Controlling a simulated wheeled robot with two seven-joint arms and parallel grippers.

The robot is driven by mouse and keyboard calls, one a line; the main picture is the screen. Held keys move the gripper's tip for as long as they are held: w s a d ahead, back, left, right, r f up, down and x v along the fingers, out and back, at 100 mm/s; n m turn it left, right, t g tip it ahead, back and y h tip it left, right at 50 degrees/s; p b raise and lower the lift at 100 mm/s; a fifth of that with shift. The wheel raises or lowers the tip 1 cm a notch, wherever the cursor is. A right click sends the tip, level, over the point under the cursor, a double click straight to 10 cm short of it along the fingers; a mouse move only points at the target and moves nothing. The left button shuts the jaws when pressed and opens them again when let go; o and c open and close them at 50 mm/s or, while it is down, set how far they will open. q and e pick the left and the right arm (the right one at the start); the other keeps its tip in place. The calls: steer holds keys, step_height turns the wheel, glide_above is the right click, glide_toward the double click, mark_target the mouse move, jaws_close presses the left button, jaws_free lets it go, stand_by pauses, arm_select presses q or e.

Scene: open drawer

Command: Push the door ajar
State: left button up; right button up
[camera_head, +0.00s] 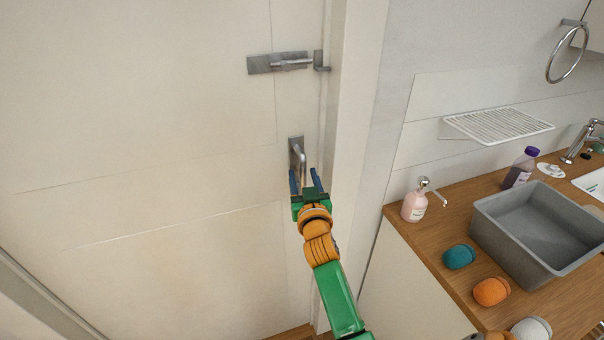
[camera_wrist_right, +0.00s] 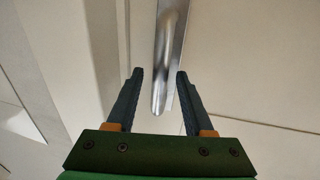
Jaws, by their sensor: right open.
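A pale cream door (camera_head: 150,120) fills the left of the head view and looks closed against its frame (camera_head: 352,100). Its metal lever handle (camera_head: 298,158) sits near the door's right edge. The handle also shows in the right wrist view (camera_wrist_right: 168,60), running down between the fingertips. A metal latch (camera_head: 282,62) is mounted higher on the door. My right gripper (camera_head: 304,178) is open, with its two fingers on either side of the handle's lower end; I cannot tell whether they touch it. It also shows in the right wrist view (camera_wrist_right: 159,80). My left gripper is not in view.
A wooden counter (camera_head: 445,225) stands at the right, with a grey basin (camera_head: 490,235), a pink soap bottle (camera_head: 414,205), a purple-capped bottle (camera_head: 520,168) and teal (camera_head: 458,257) and orange (camera_head: 491,291) round items. A white rack (camera_head: 498,125) hangs on the wall.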

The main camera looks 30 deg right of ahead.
steer(key=shift+w+d, duration=0.25)
steer(key=shift+w, duration=0.25)
jaws_close()
stand_by(1.1)
